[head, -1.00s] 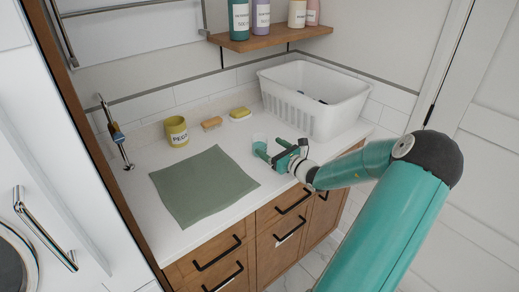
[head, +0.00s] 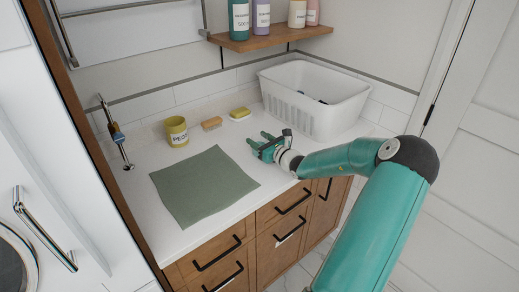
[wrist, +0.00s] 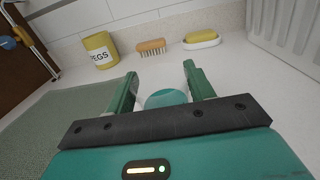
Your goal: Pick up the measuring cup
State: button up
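The measuring cup (wrist: 166,98) shows in the wrist view as a small clear cup with a teal-tinted round part, low between my two green fingers. Its lower part is hidden behind the gripper's dark crossbar. My gripper (head: 258,139) is low over the white counter, its fingers pointing toward the back wall. In the wrist view my gripper (wrist: 160,78) is open, with one finger on each side of the cup. I cannot tell whether either finger touches it. In the head view the cup is hardly distinguishable from the gripper.
A yellow pegs pot (head: 176,131), a wooden brush (head: 212,124) and a yellow sponge on a white dish (head: 240,114) stand along the back. A white basket (head: 312,100) is to the right. A green cloth (head: 203,187) lies left of my gripper. A shelf (head: 268,36) holds several bottles.

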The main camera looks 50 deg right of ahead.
jog(key=c, duration=0.4)
jog(key=shift+r, duration=0.2)
